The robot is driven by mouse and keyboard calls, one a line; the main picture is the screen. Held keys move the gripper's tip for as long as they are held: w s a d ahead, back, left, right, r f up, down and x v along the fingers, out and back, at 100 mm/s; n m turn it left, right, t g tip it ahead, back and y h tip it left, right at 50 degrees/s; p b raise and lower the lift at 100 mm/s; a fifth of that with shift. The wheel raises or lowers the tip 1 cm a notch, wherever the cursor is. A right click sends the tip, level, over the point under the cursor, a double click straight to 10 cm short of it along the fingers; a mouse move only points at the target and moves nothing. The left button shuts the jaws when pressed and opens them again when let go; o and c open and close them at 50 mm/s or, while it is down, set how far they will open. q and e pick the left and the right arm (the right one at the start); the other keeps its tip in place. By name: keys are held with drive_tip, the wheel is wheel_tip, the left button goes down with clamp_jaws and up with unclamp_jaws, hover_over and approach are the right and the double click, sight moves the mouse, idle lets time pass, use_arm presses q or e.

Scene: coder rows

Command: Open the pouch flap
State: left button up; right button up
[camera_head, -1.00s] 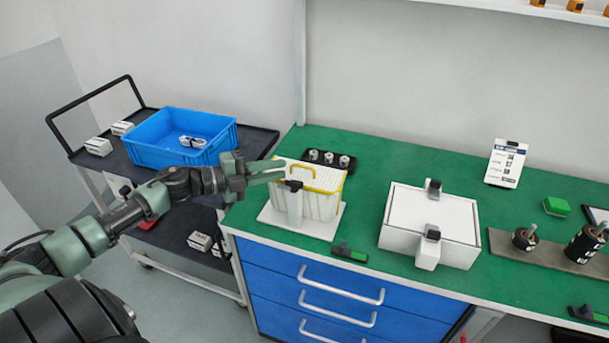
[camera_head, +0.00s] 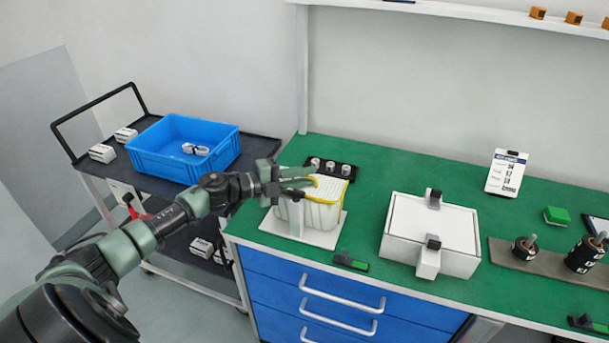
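The pouch (camera_head: 321,214) is a white, ribbed container with a yellow-edged top, standing on a white base plate (camera_head: 283,233) at the left end of the green bench. A white post with a black clip (camera_head: 296,195) stands at its front. My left gripper (camera_head: 312,178) reaches in from the left, with its fingers over the pouch's top edge. The fingers cover part of the flap, so I cannot tell whether they touch it or how far apart they are. My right gripper is not in view.
A white box with black latches (camera_head: 434,222) stands right of the pouch. A black holder with several small cylinders (camera_head: 331,168) lies behind it. A blue bin (camera_head: 150,164) sits on the dark cart at left. Green bench shows between pouch and box (camera_head: 369,202).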

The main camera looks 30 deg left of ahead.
use_arm(q)
clamp_jaws()
idle(1.4)
